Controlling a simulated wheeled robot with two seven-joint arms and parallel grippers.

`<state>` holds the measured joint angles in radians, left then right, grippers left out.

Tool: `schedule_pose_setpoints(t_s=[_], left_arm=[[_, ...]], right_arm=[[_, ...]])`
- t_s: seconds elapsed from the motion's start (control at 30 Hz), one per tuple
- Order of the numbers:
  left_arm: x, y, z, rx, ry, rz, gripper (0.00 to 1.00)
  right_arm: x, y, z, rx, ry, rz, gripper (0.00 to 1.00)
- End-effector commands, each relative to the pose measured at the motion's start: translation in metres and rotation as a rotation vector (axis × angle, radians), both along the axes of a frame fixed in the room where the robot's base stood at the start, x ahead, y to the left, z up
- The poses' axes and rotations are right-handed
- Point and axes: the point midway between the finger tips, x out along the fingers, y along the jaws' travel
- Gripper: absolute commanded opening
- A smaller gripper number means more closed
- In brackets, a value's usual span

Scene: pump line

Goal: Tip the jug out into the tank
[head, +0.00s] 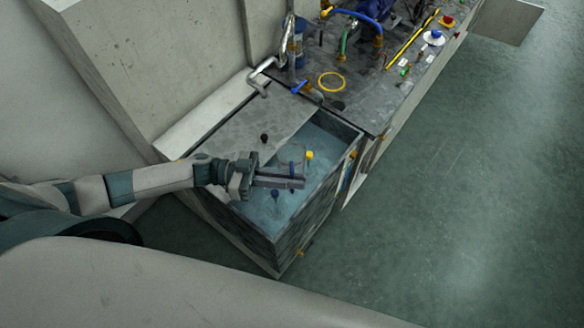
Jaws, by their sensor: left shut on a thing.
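The tank (312,222) is a dark, open-topped box with bluish water (325,140) in it, partly covered at the back left by a grey lid (235,130). My left gripper (298,181) reaches in from the left and is over the water, inside the rim as seen from above. Its jaws are shut on a small, see-through bluish thing that I take for the jug; its outline and tilt are hard to make out against the water. My right gripper is out of view.
A dark bench (370,100) behind the tank carries a yellow ring (331,82), a blue hose (352,14), a bent metal pipe (262,75) and small fittings. A concrete wall (150,60) stands on the left. The green floor (480,200) at right is clear.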

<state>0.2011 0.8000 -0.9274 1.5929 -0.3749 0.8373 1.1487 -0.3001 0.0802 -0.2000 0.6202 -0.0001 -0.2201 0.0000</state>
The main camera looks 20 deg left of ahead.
Motion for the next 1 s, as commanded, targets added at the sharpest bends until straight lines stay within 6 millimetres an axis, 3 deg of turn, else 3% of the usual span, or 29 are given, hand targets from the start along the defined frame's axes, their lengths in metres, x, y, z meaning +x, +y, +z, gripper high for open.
schedule_pose_setpoints(t_s=[0.53, 1.0], left_arm=[[0.0, 0.0, 0.031, -0.002, 0.004, 0.0, 0.0], [0.0, 0.0, 0.051, -0.003, 0.005, 0.0, 0.0]], right_arm=[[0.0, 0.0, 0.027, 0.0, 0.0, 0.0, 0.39], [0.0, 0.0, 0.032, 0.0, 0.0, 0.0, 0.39]])
